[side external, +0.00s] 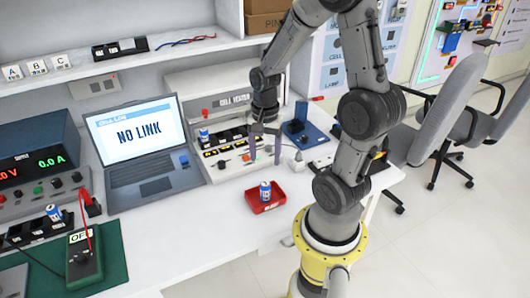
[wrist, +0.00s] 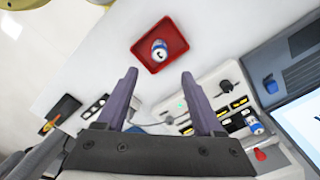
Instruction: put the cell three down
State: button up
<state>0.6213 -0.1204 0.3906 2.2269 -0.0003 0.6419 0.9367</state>
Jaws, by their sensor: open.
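A blue and white cell (side external: 265,190) stands in a small red tray (side external: 275,204) on the white table. In the wrist view the same cell (wrist: 160,50) is seen from above in the red tray (wrist: 177,30). A second cell (side external: 204,137) is at the cell tester (side external: 222,163), and it also shows in the wrist view (wrist: 254,124). A third cell (side external: 54,212) is at the black holder on the left. I cannot read which is cell three. My gripper (side external: 266,150) is open and empty above the tester's front edge; its fingertips (wrist: 159,74) point toward the tray.
A laptop (side external: 140,150) reading NO LINK stands left of the tester. A power supply (side external: 38,170) and a meter (side external: 84,262) are farther left. A blue fixture (side external: 305,132) is right of the tester. The table left of the red tray is clear.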

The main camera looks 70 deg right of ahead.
jog(key=s+a+r+n+t, duration=0.4)
jog(key=a+r+n+t, duration=0.1)
jog(key=a+r+n, duration=0.9)
jog(key=r+n, duration=0.1)
jog(key=n, duration=0.2)
jog(key=shift+a+r+n+t, duration=0.15)
jog(key=shift+a+n+t, duration=0.15)
jog(key=shift+a+n, duration=0.1)
jog(key=shift+s, duration=0.1)
